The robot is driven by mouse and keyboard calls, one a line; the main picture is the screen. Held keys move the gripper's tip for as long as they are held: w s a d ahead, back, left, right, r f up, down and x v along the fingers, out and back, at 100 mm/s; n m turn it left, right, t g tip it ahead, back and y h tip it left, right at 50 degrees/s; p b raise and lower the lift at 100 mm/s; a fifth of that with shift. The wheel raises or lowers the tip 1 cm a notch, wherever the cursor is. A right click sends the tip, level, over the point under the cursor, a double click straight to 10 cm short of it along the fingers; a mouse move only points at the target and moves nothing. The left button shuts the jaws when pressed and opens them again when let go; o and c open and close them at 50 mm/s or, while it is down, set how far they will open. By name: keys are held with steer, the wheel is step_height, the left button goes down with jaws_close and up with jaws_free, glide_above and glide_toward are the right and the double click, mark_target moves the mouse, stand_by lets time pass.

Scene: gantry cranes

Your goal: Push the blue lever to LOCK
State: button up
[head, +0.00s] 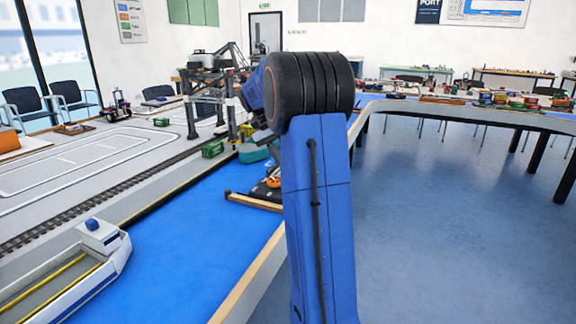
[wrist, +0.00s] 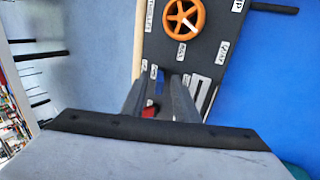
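A dark control panel (wrist: 212,52) with white labels fills the upper middle of the wrist view, and part of it shows beside my arm in the head view (head: 262,192). In the head view the gripper is hidden behind my arm.
An orange handwheel (wrist: 184,18) sits on the panel above my fingers. A white-marked slot (wrist: 203,92) lies right of them. In the head view, a gantry crane (head: 205,95) stands behind, a model ship (head: 95,255) lies front left, and open floor (head: 450,220) is on the right.

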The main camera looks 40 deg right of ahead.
steer(key=v, duration=1.7)
steer(key=shift+r, duration=0.25)
stand_by(0.3)
